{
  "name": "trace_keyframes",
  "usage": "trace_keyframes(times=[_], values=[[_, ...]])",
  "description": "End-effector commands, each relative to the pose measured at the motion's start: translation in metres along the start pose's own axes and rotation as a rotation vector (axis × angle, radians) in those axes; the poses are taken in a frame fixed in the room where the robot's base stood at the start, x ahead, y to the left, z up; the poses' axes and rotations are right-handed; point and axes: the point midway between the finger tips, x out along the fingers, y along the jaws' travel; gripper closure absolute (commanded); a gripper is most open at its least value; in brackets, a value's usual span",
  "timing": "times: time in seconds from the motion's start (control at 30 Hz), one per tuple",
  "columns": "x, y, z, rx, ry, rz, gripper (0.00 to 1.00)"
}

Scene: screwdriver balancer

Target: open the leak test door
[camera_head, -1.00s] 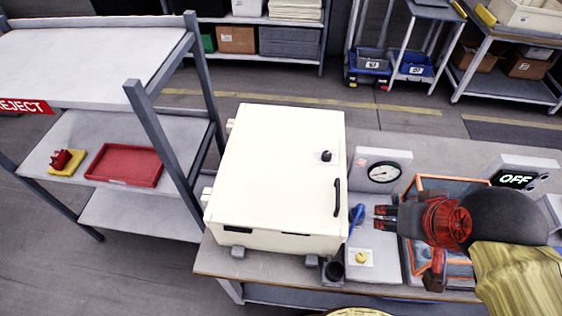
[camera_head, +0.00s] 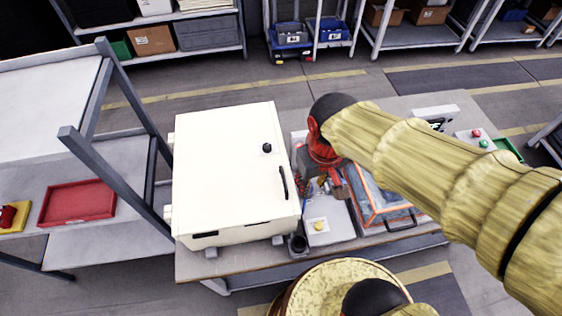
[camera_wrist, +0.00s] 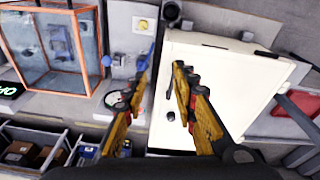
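The white cabinet (camera_head: 225,165) stands on the bench with a flat white door face, a black bar handle (camera_head: 283,182) near its right edge and a black knob (camera_head: 267,148). The door looks shut. In the wrist view the white face (camera_wrist: 225,75), the handle (camera_wrist: 171,91) and the knob (camera_wrist: 171,116) show between and behind the fingers. My gripper (camera_head: 326,186) is just right of the cabinet; in the wrist view my gripper (camera_wrist: 163,66) has its fingers apart and nothing between them. Contact with the handle cannot be seen. My arm hides the gauge in the head view.
An orange-framed clear box (camera_head: 370,200) with a dark front handle stands right of my gripper. A yellow button (camera_head: 318,226) and a dark cup (camera_head: 298,244) are near the bench front. A grey rack with a red tray (camera_head: 76,202) stands left. A blue object (camera_wrist: 142,62) is close to the left finger.

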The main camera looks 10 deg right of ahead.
Motion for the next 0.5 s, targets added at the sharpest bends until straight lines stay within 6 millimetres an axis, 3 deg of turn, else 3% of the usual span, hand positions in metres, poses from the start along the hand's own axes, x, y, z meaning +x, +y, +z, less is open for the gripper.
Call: trace_keyframes(times=[0.03,0.17,0.5], values=[[-0.006,-0.005,-0.008,-0.023,-0.051,0.005,0.72],[0.005,-0.016,-0.026,-0.056,-0.146,0.03,0.72],[0.062,-0.041,-0.065,-0.054,-0.285,0.132,0.72]])
